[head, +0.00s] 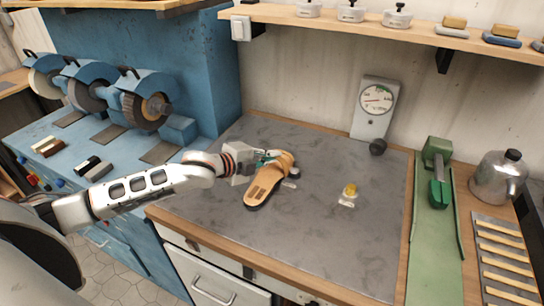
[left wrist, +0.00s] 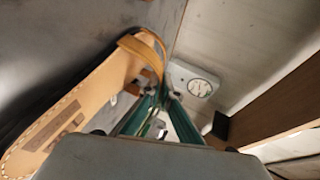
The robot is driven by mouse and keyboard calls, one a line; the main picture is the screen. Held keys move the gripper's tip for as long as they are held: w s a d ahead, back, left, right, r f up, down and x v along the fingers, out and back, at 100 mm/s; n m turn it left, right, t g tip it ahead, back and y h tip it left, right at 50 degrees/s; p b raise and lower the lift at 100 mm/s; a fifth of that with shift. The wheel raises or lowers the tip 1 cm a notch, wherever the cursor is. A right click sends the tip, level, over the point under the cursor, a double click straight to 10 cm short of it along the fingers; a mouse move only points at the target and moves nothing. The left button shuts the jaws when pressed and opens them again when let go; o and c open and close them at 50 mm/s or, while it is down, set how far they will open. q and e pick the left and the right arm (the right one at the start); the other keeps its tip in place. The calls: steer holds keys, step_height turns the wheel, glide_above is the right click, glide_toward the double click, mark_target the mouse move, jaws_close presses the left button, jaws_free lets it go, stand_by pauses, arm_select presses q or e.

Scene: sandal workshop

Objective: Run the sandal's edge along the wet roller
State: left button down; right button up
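The tan sandal (head: 266,182) has a dark sole edge and a strap over its far end. It is at the left part of the grey worktop, its near end pointing toward me; I cannot tell whether it touches the top. My left gripper (head: 268,156) is at the strap end, its green fingers drawn close together on the sandal. In the left wrist view the sandal (left wrist: 75,105) runs along the left, its strap reaching the fingertips (left wrist: 162,93), which partly hide the grip. A small yellow roller-like piece (head: 350,190) on a pale base stands to the right. My right gripper is out of view.
Blue grinders (head: 145,100) are at left. The worktop (head: 300,240) is otherwise mostly clear.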

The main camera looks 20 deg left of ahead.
arm_select(q)
steer(key=shift+s, duration=0.85)
stand_by(0.3)
steer(key=shift+s+d+f, duration=0.1)
steer(key=shift+s, duration=0.25)
steer(key=shift+s+f, duration=0.1)
steer(key=shift+s, duration=0.2)
steer(key=shift+s, duration=0.1)
steer(key=shift+s+r, duration=0.2)
steer(key=shift+s, duration=0.2)
steer(key=shift+w, duration=0.15)
steer(key=shift+s+r, duration=0.1)
steer(key=shift+s, duration=0.45)
stand_by(0.4)
steer(key=shift+s, duration=0.25)
stand_by(1.0)
steer(key=shift+s+d, duration=0.15)
steer(key=shift+s, duration=0.2)
